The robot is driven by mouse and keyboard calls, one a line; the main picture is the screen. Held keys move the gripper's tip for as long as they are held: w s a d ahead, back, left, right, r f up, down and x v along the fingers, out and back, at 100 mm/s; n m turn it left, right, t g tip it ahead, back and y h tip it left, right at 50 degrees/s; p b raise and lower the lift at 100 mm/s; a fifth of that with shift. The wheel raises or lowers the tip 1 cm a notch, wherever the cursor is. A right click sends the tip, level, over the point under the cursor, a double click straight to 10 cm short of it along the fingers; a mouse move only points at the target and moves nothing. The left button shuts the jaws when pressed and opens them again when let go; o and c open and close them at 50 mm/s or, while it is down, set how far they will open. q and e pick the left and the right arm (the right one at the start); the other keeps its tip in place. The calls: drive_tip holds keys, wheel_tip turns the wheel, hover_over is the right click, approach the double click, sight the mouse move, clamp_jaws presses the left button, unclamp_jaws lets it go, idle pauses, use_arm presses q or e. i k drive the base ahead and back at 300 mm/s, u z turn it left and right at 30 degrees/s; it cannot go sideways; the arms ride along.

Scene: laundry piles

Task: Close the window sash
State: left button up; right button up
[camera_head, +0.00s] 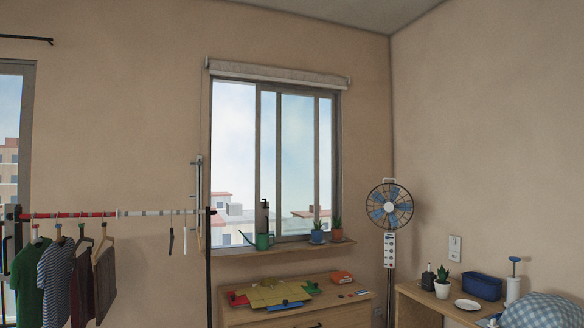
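The window (208,150) is in the back wall, in the middle of the head view. Its sliding sash (258,145) has its left upright well to the right of the left jamb, and it overlaps the right-hand pane. A wide gap without sash uprights (233,140) shows sky and buildings at the left. A dark upright fitting or object (265,215) is low by the sash's left upright; I cannot tell which. Neither of my grippers is in view.
A green watering can (263,241) and potted plants (317,236) stand on the window sill (285,248). Below is a dresser (245,314) with folded cloths (270,293). A clothes rack (207,265) stands left, a fan (390,206) right, and a desk (408,291) lower right.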

sight(261, 214)
drive_tip(key=z, duration=0.3)
drive_tip(key=i, duration=3.45)
drive_tip(key=z, duration=1.1)
drive_tip(key=i, duration=1.4)
drive_tip(key=u, duration=3.05)
